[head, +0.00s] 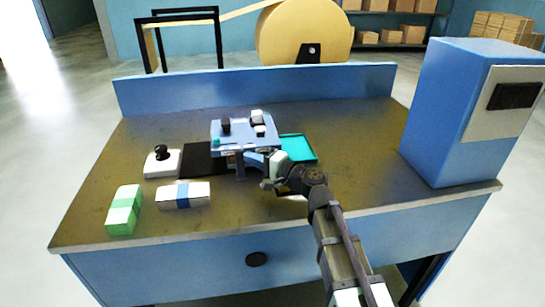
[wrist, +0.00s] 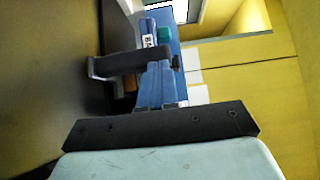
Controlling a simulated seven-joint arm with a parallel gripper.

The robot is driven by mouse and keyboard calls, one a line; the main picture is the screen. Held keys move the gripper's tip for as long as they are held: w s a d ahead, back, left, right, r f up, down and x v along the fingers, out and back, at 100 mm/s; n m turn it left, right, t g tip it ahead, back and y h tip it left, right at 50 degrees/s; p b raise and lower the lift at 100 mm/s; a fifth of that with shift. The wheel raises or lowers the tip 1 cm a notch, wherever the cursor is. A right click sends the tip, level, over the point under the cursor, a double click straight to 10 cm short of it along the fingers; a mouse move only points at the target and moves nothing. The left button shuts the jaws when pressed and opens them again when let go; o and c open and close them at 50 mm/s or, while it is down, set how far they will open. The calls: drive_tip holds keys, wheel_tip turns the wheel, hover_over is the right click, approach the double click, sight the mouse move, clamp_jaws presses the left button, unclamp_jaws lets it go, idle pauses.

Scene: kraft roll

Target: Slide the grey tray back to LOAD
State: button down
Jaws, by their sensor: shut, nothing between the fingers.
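My gripper (head: 268,183) is shut and empty, low at the front of a blue stand (head: 245,133) in the middle of the bench. I cannot make out a grey tray for certain; the stand and my gripper hide part of the space there. A black flat plate (head: 204,158) lies left of the stand, and a teal flat piece (head: 298,148) lies right of it. A small white label (wrist: 149,41) is on the stand, its letters not readable.
A white block with a black knob (head: 161,155), a white box with a blue band (head: 184,195) and a green box (head: 123,210) stand on the left. A blue cabinet (head: 440,120) stands at right. A blue back panel (head: 255,88) closes the bench (head: 360,150), clear at right centre.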

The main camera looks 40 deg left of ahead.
drive_tip(key=s+a, duration=1.1)
idle(0.3)
drive_tip(key=w+d, duration=0.3)
drive_tip(key=d, duration=1)
drive_tip(key=shift+w, duration=0.15)
